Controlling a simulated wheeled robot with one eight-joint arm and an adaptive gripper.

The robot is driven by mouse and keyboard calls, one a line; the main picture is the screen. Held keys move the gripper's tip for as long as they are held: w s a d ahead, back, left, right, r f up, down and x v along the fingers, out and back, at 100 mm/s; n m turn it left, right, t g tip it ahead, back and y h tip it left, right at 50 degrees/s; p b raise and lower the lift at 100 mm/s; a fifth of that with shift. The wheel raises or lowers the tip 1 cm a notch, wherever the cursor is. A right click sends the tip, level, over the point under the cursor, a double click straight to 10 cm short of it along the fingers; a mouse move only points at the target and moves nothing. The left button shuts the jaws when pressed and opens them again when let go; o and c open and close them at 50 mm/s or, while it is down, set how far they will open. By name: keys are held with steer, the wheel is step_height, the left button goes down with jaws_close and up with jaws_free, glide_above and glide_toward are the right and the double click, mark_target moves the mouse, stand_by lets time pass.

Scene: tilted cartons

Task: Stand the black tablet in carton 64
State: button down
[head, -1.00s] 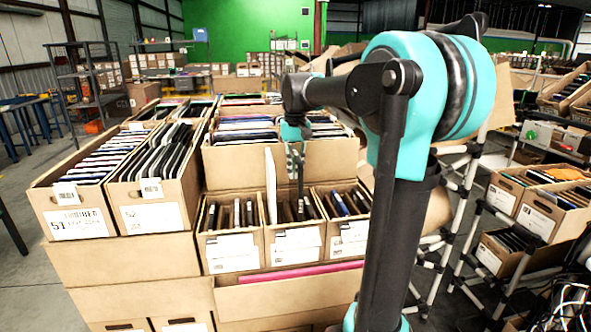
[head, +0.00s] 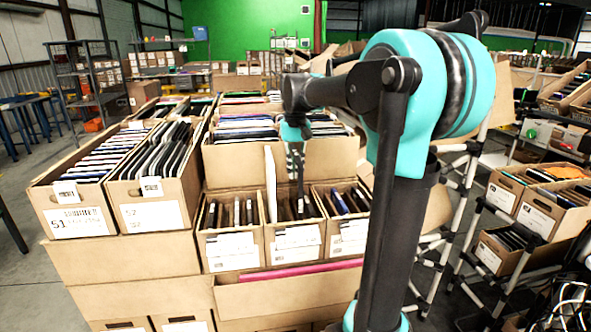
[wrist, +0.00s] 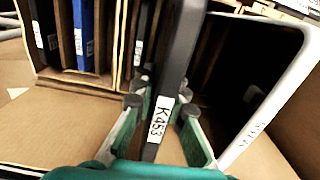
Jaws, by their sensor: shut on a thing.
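My gripper (head: 294,152) is shut on the black tablet (head: 300,178), which hangs upright over the middle of the three small front cartons (head: 294,243). In the wrist view the gripper (wrist: 160,112) pinches the tablet (wrist: 180,55) at its edge by a white label reading K453. The tablet's lower end is among or just above the dark items and dividers there; I cannot tell how deep. A tall white tablet (head: 270,185) stands just left of it, and on the right in the wrist view (wrist: 285,75). The front carton numbers are too small to read, so I cannot tell which is 64.
A carton with blue and dark items (head: 348,235) adjoins on the right, another small carton (head: 230,247) on the left. A taller carton (head: 255,160) rises behind. Carton 51 (head: 75,220) and carton 52 (head: 150,215) stand further left.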

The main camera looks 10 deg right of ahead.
steer(key=c, duration=1.5)
jaws_free()
steer(key=shift+o, duration=0.2)
steer(key=shift+r, duration=0.1)
step_height(320, 180, up, 12)
steer(key=shift+f, duration=0.1)
step_height(320, 180, up, 7)
